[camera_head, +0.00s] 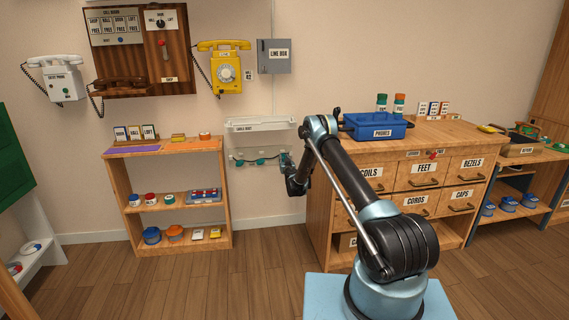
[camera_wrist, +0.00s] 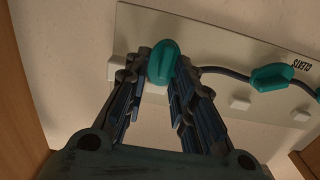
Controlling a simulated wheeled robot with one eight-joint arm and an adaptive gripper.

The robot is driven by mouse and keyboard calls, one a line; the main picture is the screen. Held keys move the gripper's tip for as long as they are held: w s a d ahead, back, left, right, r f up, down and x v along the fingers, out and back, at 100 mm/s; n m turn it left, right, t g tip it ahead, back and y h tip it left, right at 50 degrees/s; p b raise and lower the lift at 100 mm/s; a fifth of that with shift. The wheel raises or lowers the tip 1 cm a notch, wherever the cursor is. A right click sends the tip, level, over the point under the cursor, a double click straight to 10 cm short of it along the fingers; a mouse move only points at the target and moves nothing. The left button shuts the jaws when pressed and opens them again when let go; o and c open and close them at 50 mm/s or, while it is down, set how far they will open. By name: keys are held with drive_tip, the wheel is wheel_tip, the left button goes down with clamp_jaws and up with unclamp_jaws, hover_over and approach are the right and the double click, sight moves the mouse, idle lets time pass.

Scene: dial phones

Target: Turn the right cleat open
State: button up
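The teal right cleat (camera_wrist: 162,62) is at the left end of the pale cleat panel (camera_wrist: 220,50) in the wrist view, where the panel's label is upside down. Its long side runs up and down in that picture, while the middle cleat (camera_wrist: 272,77) lies nearly sideways. My gripper (camera_wrist: 163,66) has one fingertip on each side of the right cleat, close against it. In the head view my gripper (camera_head: 291,178) is at the panel's right end and mostly hides the right cleat.
A dark cord (camera_wrist: 226,72) runs along the panel between the cleats. A white tray (camera_head: 260,125) is on the wall just above the panel. A low shelf (camera_head: 168,198) stands to the left and a drawer cabinet (camera_head: 400,185) to the right.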

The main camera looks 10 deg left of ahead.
drive_tip(key=shift+a, duration=0.1)
clamp_jaws()
drive_tip(key=shift+s, duration=0.1)
drive_tip(key=shift+n, duration=0.4)
drive_tip(key=f+n, duration=0.1)
drive_tip(key=n, duration=0.6)
drive_tip(key=a+f+n, duration=0.1)
drive_tip(key=n, duration=0.7)
drive_tip(key=a+n, duration=0.1)
drive_tip(key=n, duration=0.7)
drive_tip(key=shift+s+f, duration=0.3)
drive_tip(key=shift+f, duration=0.1)
drive_tip(key=shift+d, duration=0.1)
